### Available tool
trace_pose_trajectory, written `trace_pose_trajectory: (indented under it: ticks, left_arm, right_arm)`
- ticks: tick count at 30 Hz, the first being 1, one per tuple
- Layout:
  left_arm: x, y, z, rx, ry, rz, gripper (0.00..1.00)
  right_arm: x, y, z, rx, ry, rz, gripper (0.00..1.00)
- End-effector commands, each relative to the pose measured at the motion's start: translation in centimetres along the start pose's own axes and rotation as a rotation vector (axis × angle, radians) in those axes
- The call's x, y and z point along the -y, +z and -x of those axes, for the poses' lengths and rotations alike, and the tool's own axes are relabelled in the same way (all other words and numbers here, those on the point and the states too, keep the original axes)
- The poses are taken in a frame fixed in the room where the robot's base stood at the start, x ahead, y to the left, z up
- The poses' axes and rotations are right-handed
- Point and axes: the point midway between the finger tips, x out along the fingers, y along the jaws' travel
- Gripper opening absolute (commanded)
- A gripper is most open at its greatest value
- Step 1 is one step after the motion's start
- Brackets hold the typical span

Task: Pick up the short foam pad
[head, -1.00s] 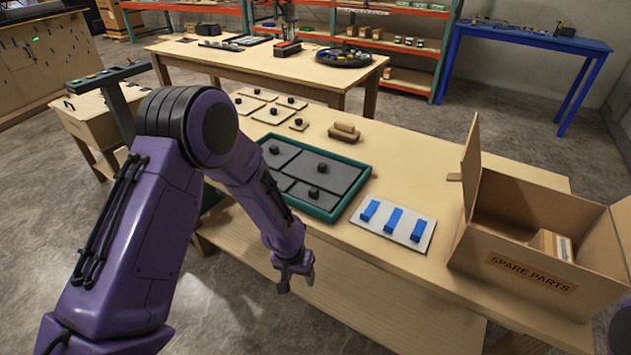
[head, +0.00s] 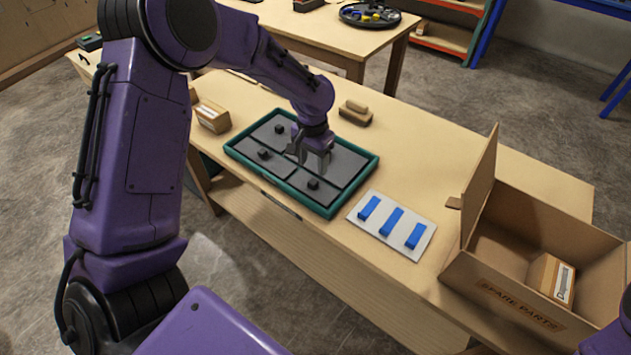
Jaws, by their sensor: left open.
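Dark grey foam pads with black knobs lie in a green-rimmed tray (head: 345,203) on the near table. One knobbed pad (head: 262,130) is at the tray's far left, one (head: 247,150) at its near left, and one (head: 298,190) toward the near right. I cannot tell for sure which is the short one. My left gripper (head: 312,168) is open, fingers pointing down over the middle of the tray, and hides part of the pads there. No pad is seen between its fingers. My right gripper is not in view.
A white plate (head: 362,227) with three blue bars lies right of the tray. An open cardboard box (head: 520,304) marked spare parts stands further right. A wood-coloured block (head: 355,112) sits behind the tray, a small carton (head: 212,117) to its left.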

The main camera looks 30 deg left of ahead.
Motion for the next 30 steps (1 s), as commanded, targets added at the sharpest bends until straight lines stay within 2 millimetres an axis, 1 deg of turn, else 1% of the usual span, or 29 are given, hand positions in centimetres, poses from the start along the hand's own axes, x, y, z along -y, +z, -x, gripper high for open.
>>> trace_pose_trajectory:
  ticks: [1, 5, 7, 10, 12, 15, 21, 23, 24, 26, 27, 30]
  left_arm:
    - [-0.2, -0.1, -0.9, 0.004, 0.000, -0.005, 0.56]
    - [-0.3, -0.3, -2.2, 0.001, 0.001, -0.008, 0.56]
    - [-0.1, -0.2, -3.2, 0.003, 0.001, -0.008, 0.56]
    - [0.2, 0.0, -5.1, 0.005, 0.002, -0.006, 0.56]
    - [0.3, 0.0, -6.3, 0.002, -0.001, -0.007, 0.56]
    - [0.3, 0.0, -7.2, -0.001, -0.001, -0.005, 0.56]
    - [0.3, 0.0, -7.3, -0.002, -0.002, -0.005, 0.56]
    - [0.4, 0.0, -7.3, -0.002, -0.001, -0.005, 0.37]
    - [0.4, 0.0, -7.3, -0.002, -0.001, -0.004, 0.24]
    - [0.4, 0.0, -7.3, -0.002, -0.001, -0.004, 0.04]
    - [0.4, 0.0, -7.3, -0.002, -0.001, -0.004, 0.00]
    - [0.4, 0.0, -7.3, -0.002, -0.001, -0.004, 0.00]
  right_arm:
    - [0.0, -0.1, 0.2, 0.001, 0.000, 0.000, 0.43]
    - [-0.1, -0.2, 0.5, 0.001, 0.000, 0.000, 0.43]
    - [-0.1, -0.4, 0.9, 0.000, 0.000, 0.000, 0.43]
    - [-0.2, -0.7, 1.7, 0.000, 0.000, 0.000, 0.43]
    - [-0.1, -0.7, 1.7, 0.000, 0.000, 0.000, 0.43]
    - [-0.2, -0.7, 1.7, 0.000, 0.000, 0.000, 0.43]
    - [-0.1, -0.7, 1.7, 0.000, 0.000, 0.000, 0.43]
    - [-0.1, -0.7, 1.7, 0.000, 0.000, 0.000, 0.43]
    - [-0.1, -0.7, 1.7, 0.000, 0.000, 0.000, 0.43]
    - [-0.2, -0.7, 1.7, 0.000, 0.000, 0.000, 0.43]
    - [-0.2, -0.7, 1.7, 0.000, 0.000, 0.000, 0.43]
    - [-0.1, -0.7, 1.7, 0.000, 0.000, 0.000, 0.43]
